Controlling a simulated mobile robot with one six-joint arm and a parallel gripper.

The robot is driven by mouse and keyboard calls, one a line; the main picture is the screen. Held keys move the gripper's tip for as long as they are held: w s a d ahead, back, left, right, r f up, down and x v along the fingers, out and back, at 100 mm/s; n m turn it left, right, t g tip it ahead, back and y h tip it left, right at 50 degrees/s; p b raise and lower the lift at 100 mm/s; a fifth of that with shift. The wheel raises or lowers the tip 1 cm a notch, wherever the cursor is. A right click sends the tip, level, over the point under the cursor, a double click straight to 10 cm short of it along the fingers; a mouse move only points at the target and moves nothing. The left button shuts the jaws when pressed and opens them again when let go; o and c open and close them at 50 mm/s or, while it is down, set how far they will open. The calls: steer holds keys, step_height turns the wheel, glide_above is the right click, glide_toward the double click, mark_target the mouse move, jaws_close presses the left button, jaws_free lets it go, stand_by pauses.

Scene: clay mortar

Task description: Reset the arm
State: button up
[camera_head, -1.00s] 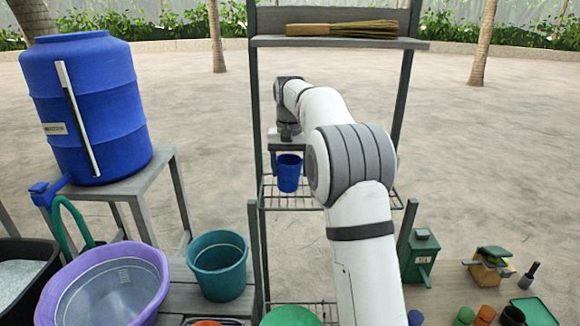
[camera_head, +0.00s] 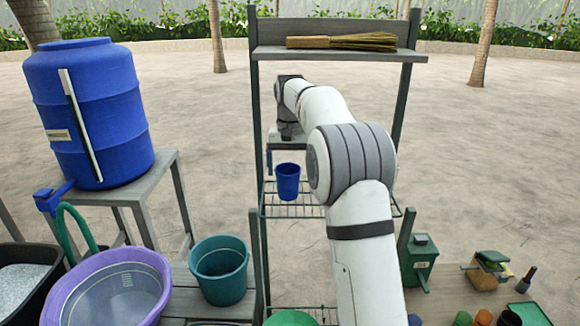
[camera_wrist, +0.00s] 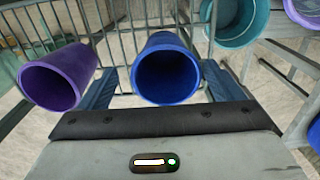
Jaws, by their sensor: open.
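My gripper (camera_wrist: 160,88) is open and empty. In the wrist view its two blue-grey fingers stand apart, to the left and right of a blue cup (camera_wrist: 167,75), whose open mouth faces the camera. I cannot tell whether the fingers touch the cup. The blue cup also shows in the head view (camera_head: 288,182), below the wrist end of my arm, at the wire shelf (camera_head: 300,208). My arm reaches forward over the rack in the head view, and its fingers are mostly hidden there. A purple cup (camera_wrist: 62,78) lies left of the blue cup in the wrist view.
A brush (camera_head: 342,41) lies on the rack's top board (camera_head: 335,54). A blue barrel (camera_head: 95,110) stands on a stand at left. A purple basin (camera_head: 62,300) and a teal bucket (camera_head: 219,272) stand below it. Small pots and a green box (camera_head: 418,262) are at right.

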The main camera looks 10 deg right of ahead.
step_height(320, 180, up, 5)
steer(key=p, duration=0.2)
steer(key=s+f+n+t+b, duration=0.1)
steer(key=s+f+b, duration=0.15)
steer(key=s, duration=0.75)
steer(key=s+f+t+b, duration=0.1)
steer(key=s+b, duration=0.3)
steer(key=s, duration=0.6)
steer(key=s+f+b, duration=0.1)
steer(key=s+f, duration=0.4)
steer(key=s, duration=0.4)
steer(key=s+f+n+t, duration=0.1)
steer(key=s+f, duration=0.5)
steer(key=s, duration=0.3)
steer(key=shift+f+b, duration=0.25)
steer(key=shift+b, duration=0.1)
